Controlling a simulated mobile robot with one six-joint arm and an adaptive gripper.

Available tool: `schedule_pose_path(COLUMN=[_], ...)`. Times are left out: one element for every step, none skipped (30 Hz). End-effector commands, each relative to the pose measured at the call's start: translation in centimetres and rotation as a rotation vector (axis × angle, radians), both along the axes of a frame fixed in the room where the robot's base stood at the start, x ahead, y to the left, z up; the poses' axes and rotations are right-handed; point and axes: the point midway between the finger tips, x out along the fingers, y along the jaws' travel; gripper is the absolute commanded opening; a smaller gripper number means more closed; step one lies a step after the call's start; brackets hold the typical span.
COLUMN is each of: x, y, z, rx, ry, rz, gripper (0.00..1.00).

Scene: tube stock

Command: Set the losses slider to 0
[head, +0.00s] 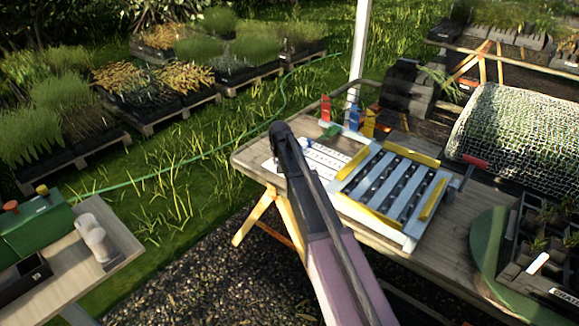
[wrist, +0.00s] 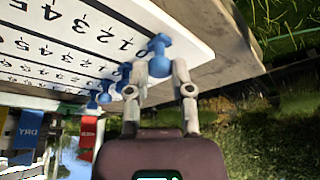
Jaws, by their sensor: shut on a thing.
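The white slider board (wrist: 95,25) fills the upper left of the wrist view, with rows of black numbers. My gripper (wrist: 161,72) is shut on the blue slider knob (wrist: 160,58) of the nearest row. That knob is near the 0 end of its numbers, close to the board's edge. Other blue knobs (wrist: 104,98) stand behind it in the further rows. No row name is readable, so I cannot tell which slider is losses. In the head view, the board (head: 325,158) lies on the wooden table (head: 256,158), with my arm hiding part of its left side.
A white and yellow slatted frame (head: 408,240) stands right of the board. Red, blue and yellow holders (head: 353,117) stand behind it. A wire mesh cover (head: 515,130) and a black plant tray (head: 515,265) are further right. Grass lies beyond the table's left edge.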

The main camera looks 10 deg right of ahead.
Motion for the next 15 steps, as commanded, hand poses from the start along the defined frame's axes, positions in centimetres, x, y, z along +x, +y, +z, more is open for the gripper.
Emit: schedule_pose_path(x=[0.29,0.34,0.37,0.39,0.4,0.4,0.41,0.42,0.44,0.45,0.46,0.48,0.49,0.49,0.48], y=[0.23,0.3,0.36,0.39,0.41,0.41,0.42,0.43,0.45,0.46,0.47,0.48,0.49,0.49,0.47], z=[-0.03,-0.03,-0.03,-0.02,-0.02,-0.02,-0.02,-0.01,0.0,0.0,0.01,0.0,0.01,0.01,0.0], rx=[0.0,0.0,0.0,0.0,0.001,0.001,0.001,0.002,0.002,0.002,0.003,0.003,0.003,0.003,0.003], ry=[0.001,0.001,0.001,0.0,0.0,0.0,-0.001,-0.001,-0.002,-0.002,-0.002,-0.003,-0.003,-0.003,-0.002], rz=[0.0,0.0,-0.001,-0.001,-0.001,-0.001,-0.001,0.0,0.0,0.0,0.0,0.0,0.0,0.0,0.0], gripper=[0.0,0.0,0.0,0.0,0.0,0.0,0.0,0.0,0.0,0.0,0.0,0.35,0.44,0.53,0.65])
